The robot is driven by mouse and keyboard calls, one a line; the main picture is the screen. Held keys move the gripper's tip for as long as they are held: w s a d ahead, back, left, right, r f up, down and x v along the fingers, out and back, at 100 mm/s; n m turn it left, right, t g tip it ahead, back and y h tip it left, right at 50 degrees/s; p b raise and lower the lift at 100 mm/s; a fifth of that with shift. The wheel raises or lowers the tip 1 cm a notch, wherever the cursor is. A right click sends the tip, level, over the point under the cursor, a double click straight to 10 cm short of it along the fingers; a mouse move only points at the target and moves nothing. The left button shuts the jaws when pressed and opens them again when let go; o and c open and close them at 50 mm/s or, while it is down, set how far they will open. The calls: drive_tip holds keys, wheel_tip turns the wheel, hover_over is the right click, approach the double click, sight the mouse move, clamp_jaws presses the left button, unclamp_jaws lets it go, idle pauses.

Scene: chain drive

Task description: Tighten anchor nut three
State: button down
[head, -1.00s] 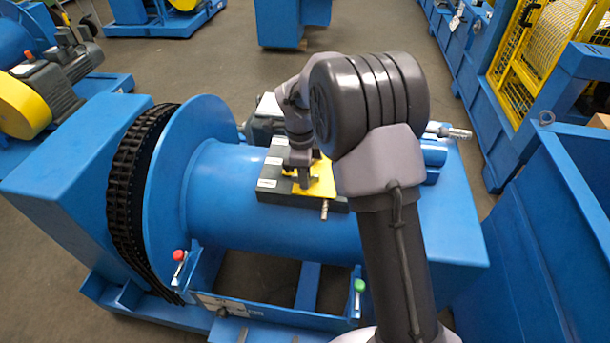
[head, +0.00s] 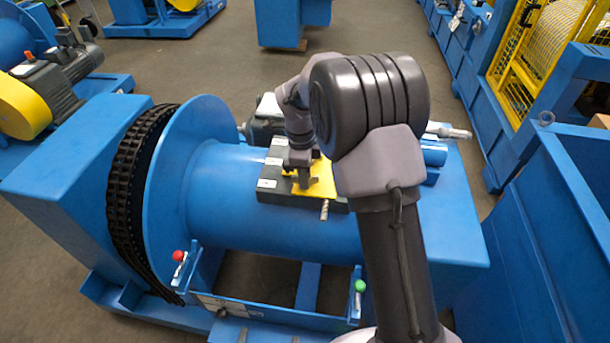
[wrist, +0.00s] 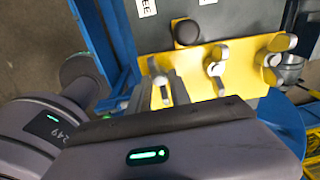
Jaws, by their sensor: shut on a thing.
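A yellow plate (head: 322,182) lies on a dark block on top of the blue drum, and it also shows in the wrist view (wrist: 240,62). Several grey, lever-like nuts stand on the plate. One nut (wrist: 158,80) is at my gripper's fingers (wrist: 170,92), another nut (wrist: 215,68) stands to its right, and a third (wrist: 278,45) is near the right edge. In the head view my gripper (head: 303,181) points down at the plate, shut on a nut. My own fingers and wrist hide much of the grip. The nut's number cannot be read for certain.
The dark block (head: 268,192) carries small white labels; one in the wrist view ends in "EE". A round black knob (wrist: 187,32) stands beside the plate. A large blue flange (head: 185,165) and a black chain (head: 130,190) lie left. A blue box (head: 560,230) stands right.

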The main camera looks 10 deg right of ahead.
drive_tip(key=c, duration=1.5)
unclamp_jaws()
drive_tip(key=r+p, duration=0.2)
drive_tip(key=r, duration=0.3)
drive_tip(key=a+r+p, duration=0.1)
drive_tip(key=r+p, duration=0.1)
drive_tip(key=r, duration=0.4)
drive_tip(key=r+p, duration=0.3)
drive_tip(key=r, duration=0.3)
drive_tip(key=shift+s+a+r, duration=0.15)
drive_tip(key=shift+s+r, duration=0.05)
drive_tip(key=shift+s, duration=0.05)
